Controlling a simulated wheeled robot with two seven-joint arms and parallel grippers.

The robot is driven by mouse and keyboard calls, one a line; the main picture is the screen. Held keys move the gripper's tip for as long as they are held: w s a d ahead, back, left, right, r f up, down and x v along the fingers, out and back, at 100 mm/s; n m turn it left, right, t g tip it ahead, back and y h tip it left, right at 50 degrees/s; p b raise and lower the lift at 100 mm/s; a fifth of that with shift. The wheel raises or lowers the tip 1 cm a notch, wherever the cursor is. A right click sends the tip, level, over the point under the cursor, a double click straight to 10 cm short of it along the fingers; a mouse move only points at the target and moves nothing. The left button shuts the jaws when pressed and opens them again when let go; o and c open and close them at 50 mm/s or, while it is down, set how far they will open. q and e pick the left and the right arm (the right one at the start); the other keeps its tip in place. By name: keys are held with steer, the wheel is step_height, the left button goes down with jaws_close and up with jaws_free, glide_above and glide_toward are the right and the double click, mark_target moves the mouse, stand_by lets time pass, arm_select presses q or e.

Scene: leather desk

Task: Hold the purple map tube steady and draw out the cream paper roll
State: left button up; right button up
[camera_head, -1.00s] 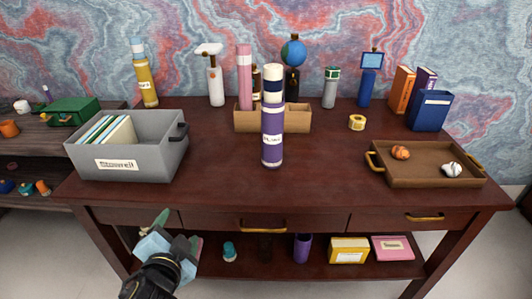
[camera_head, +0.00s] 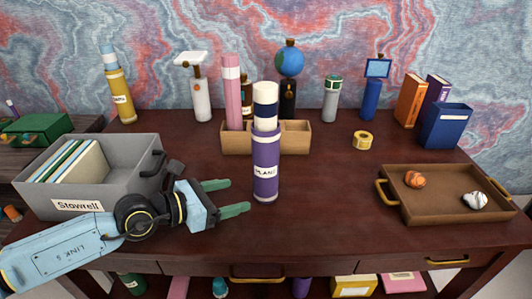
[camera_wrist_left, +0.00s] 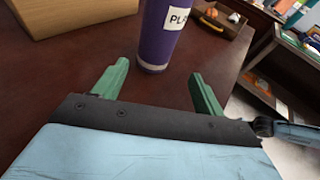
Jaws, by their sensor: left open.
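The purple map tube (camera_head: 266,178) stands upright near the middle of the desk, with a white label on its side. The cream paper roll (camera_head: 265,93) sticks up out of its top, above a dark blue band. My left gripper (camera_head: 242,197) is open, its green fingers pointing right at the tube's lower part, just short of it. In the left wrist view the tube's lower part (camera_wrist_left: 160,35) stands beyond the gap between the open fingers (camera_wrist_left: 160,85), with nothing between them. The tube's top is out of that view. My right gripper is not in view.
A grey box (camera_head: 120,180) with folders stands at left beside my left arm. A wooden organiser (camera_head: 295,137) with a pink tube (camera_head: 233,95) is close behind the map tube. A brown tray (camera_head: 440,208) lies at right. The desk's front middle is clear.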

mark_target(256, 190)
arm_select(q)
steer(key=shift+w+f, duration=0.3)
steer(key=shift+w, duration=0.25)
steer(key=b+x, duration=0.2)
steer(key=x, duration=0.5)
steer(key=shift+d+f, duration=0.15)
steer(key=shift+d, duration=0.1)
steer(key=shift+b+x, duration=0.35)
steer(key=shift+x, duration=0.6)
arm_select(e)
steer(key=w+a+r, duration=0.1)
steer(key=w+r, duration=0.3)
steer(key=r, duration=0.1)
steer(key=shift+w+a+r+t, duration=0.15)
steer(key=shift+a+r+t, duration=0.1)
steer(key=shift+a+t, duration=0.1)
